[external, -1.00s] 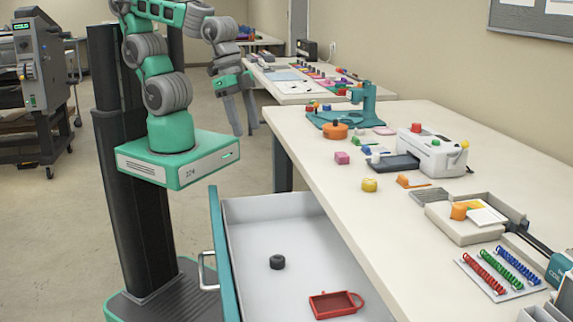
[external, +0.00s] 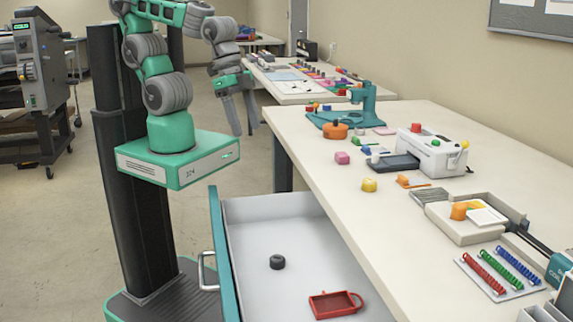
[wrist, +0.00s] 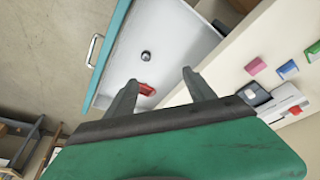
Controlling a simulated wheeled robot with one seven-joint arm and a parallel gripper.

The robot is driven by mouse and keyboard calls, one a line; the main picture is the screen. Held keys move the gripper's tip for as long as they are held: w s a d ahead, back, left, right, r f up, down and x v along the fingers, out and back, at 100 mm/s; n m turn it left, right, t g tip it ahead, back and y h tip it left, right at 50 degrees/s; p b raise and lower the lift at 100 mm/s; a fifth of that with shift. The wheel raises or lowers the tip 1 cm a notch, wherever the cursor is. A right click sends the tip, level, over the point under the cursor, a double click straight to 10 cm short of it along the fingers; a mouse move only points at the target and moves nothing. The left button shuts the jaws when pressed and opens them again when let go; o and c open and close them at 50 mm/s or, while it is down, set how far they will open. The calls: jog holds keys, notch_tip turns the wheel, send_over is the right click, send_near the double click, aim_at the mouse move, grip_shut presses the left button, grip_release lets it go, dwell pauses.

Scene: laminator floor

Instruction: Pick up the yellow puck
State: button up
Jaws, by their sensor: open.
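A small yellow puck (external: 369,185) lies on the white worktop near its drawer-side edge, in front of the white machine. I cannot make it out in the wrist view. My gripper (external: 245,129) hangs in the air left of the worktop, well apart from the puck, with its fingers pointing down. Its two fingers are spread and empty, and they also show in the wrist view (wrist: 160,77).
An open drawer (external: 265,210) below the worktop holds a black round piece (external: 277,262) and a red tray (external: 335,304). Bare worktop lies front-left of the puck.

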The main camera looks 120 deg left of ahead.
jog(key=n+y, duration=0.9)
jog(key=n, duration=0.1)
send_near(369, 182)
jog(key=s, duration=0.3)
jog(key=shift+s+d+f+t, duration=0.1)
jog(key=shift+s+f+t, duration=0.05)
jog(key=shift+f+t, duration=0.25)
jog(key=w+f+n+y, duration=0.2)
jog(key=shift+w+d+f+t+b, duration=0.2)
jog(key=shift+f+t+b, duration=0.1)
jog(key=shift+t, duration=0.1)
jog(key=shift+w+f+y, duration=0.1)
jog(key=shift+y, duration=0.4)
jog(key=shift+w+a+f+n+t, duration=0.1)
jog(key=shift+a+n+t, duration=0.05)
jog(key=shift+n+t, duration=0.15)
jog(key=x, duration=0.5)
jog(key=p+x, duration=0.1)
jog(key=x, duration=0.1)
jog(key=shift+a, duration=0.35)
